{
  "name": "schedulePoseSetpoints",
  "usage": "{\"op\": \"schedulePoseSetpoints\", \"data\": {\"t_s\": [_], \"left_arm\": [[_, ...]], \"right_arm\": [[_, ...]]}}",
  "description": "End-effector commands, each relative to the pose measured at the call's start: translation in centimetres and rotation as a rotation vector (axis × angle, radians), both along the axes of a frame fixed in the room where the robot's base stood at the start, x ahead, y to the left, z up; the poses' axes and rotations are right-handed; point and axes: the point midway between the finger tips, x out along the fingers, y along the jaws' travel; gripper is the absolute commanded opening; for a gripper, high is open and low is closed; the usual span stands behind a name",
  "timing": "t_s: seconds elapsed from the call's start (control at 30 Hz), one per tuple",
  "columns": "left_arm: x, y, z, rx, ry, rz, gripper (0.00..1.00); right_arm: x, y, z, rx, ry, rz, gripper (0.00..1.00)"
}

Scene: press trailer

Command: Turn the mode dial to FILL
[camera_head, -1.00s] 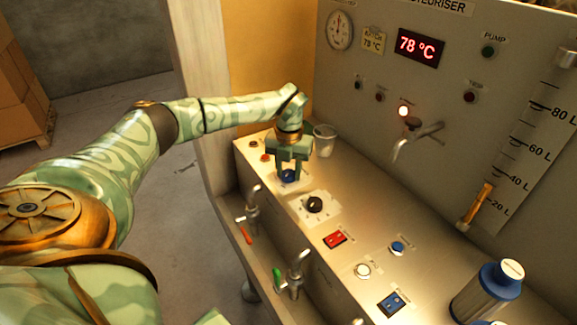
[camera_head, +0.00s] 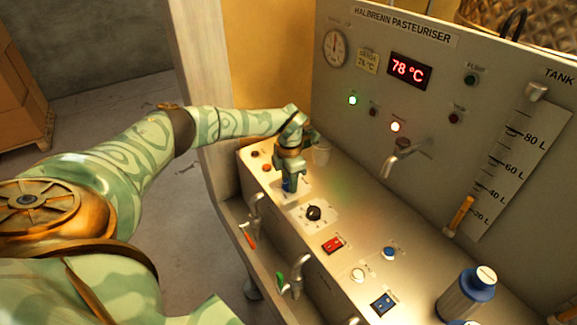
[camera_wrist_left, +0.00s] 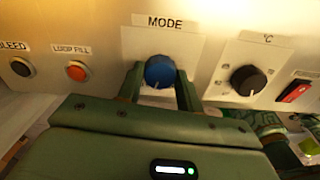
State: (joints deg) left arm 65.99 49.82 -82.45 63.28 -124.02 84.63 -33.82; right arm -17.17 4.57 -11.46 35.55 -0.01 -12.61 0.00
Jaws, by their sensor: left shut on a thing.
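The blue mode dial (camera_wrist_left: 160,71) sits under the MODE label (camera_wrist_left: 171,22) in the left wrist view. My left gripper (camera_wrist_left: 160,84) has one finger on each side of the dial and is shut on it. A pale pointer mark seems to show at the dial's lower edge, but I cannot read any position names, FILL included. In the head view my left gripper (camera_head: 289,184) points down at the sloping panel, and only a bit of the blue dial (camera_head: 287,187) shows beneath it. My right gripper is in neither view.
A black °C dial (camera_head: 314,213), a red rocker switch (camera_head: 333,245) and blue button (camera_head: 389,253) are nearby. BLEED (camera_wrist_left: 22,67) and LOOP FILL (camera_wrist_left: 77,71) buttons lie left. A green lamp (camera_head: 352,100) glows.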

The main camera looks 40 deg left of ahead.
Motion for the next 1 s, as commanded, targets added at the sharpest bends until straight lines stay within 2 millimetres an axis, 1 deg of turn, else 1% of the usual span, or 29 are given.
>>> {"op": "schedulePoseSetpoints", "data": {"t_s": [0.03, 0.2, 0.43, 0.63, 1.0], "left_arm": [[0.12, 0.03, 0.33, 0.001, -0.005, -0.037, 0.13], [0.12, 0.08, 0.26, 0.001, -0.004, -0.158, 0.13], [0.11, 0.06, 0.21, 0.0, -0.004, -0.269, 0.13], [0.14, 0.06, 0.17, 0.001, -0.005, -0.316, 0.13], [0.15, 0.07, 0.15, 0.002, -0.005, -0.329, 0.13]], "right_arm": [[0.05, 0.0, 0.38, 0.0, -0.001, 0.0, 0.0], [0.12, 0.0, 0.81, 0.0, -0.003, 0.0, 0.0], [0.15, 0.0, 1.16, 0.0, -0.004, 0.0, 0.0], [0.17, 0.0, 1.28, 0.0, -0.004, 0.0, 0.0], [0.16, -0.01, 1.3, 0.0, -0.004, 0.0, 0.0]]}}
